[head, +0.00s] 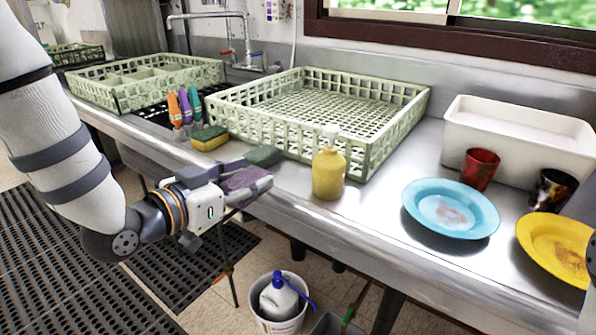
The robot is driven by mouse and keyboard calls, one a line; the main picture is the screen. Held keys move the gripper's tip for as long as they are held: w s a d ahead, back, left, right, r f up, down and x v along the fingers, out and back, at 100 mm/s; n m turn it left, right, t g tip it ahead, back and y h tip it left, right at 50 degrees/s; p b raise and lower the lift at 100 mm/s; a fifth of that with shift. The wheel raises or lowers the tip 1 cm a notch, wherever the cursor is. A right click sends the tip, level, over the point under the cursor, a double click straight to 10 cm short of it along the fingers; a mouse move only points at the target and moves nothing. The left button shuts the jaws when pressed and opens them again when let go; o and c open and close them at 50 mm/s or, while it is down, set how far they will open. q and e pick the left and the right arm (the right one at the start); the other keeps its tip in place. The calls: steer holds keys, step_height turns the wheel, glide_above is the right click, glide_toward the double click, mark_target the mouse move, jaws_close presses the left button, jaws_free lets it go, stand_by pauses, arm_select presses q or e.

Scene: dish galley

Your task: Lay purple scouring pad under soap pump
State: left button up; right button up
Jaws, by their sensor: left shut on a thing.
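The purple scouring pad (243,178) is between the fingers of my left gripper (250,180), which is shut on it at the counter's front edge. The fingers hide part of the pad. The soap pump (328,172) is a yellow bottle with a white pump head. It stands upright on the steel counter, to the right of the gripper and apart from the pad.
A dark green pad (263,156) lies just behind the gripper. A yellow-green sponge (209,138), colored brushes (185,108) and a green rack (405,115) stand behind. A blue plate (420,205), a red cup (481,169) and a white tub (455,124) are to the right. Counter shows bare between pump and blue plate.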

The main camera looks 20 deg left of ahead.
arm_select(q)
steer(key=b, duration=0.2)
glide_above(295, 178)
steer(key=shift+a+f, duration=0.1)
steer(key=shift+f, duration=0.2)
step_height(295, 178, down, 4)
steer(key=shift+r, duration=0.35)
arm_select(e)
steer(key=shift+g, duration=0.6)
steer(key=s+f, duration=0.3)
steer(key=shift+s, duration=0.1)
arm_select(q)
steer(key=o, duration=0.6)
steer(key=shift+f, duration=0.2)
steer(key=shift+c, duration=0.2)
steer(key=shift+r, duration=0.1)
